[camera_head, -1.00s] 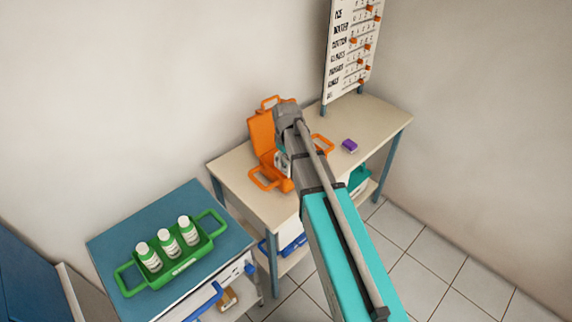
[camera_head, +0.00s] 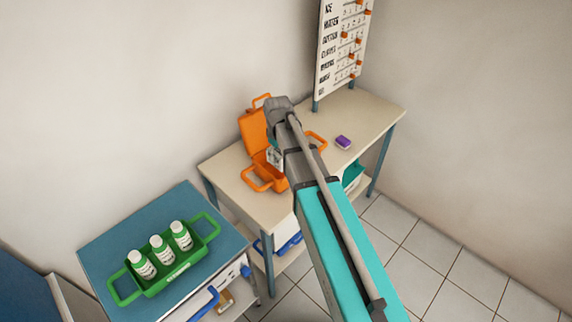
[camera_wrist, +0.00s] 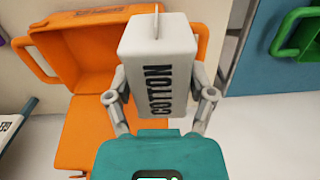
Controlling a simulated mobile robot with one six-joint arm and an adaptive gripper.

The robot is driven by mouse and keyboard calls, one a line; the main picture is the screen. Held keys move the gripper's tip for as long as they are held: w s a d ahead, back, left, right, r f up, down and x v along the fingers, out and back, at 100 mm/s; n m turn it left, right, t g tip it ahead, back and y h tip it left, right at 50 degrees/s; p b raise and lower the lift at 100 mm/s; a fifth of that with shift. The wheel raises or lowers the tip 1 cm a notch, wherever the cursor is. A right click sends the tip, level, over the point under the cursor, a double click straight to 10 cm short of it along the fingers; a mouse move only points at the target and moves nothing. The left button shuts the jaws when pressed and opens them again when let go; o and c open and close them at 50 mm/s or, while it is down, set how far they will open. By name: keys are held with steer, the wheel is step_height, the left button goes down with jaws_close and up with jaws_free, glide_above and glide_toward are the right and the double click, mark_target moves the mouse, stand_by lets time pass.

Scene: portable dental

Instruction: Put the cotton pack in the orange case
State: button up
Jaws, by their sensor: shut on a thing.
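The cotton pack (camera_wrist: 160,62) is a white box with COTTON in dark letters down its side. My gripper (camera_wrist: 160,92) is shut on it, with one finger on each side. In the head view a white part of the pack (camera_head: 274,157) shows beside my arm, which hides most of my gripper. The orange case (camera_head: 252,133) stands open on the beige table, its lid raised at the back and a handle at the front. In the wrist view the case (camera_wrist: 80,128) lies behind and below the pack. I cannot tell whether the pack touches it.
A purple box (camera_head: 342,142) lies on the beige table (camera_head: 365,115), right of my arm. A white board with orange pegs (camera_head: 340,50) stands at the back. A green carrier (camera_head: 177,278) with 3 white bottles sits on the blue-topped table (camera_head: 110,240) at left.

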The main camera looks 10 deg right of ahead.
steer(key=w+d+f+b, duration=0.4)
steer(key=w+f+b, duration=0.5)
steer(key=w, duration=0.3)
steer(key=shift+d, duration=0.35)
steer(key=shift+w, duration=0.1)
steer(key=shift+w+d+f+b, duration=0.1)
steer(key=shift+w+f+b, duration=0.1)
steer(key=shift+f+b, duration=0.8)
steer(key=shift+w+d+f+b, duration=0.1)
steer(key=shift+w+f+b, duration=0.05)
steer(key=shift+f+b, duration=0.85)
steer(key=shift+f+b, duration=0.55)
steer(key=shift+f, duration=0.05)
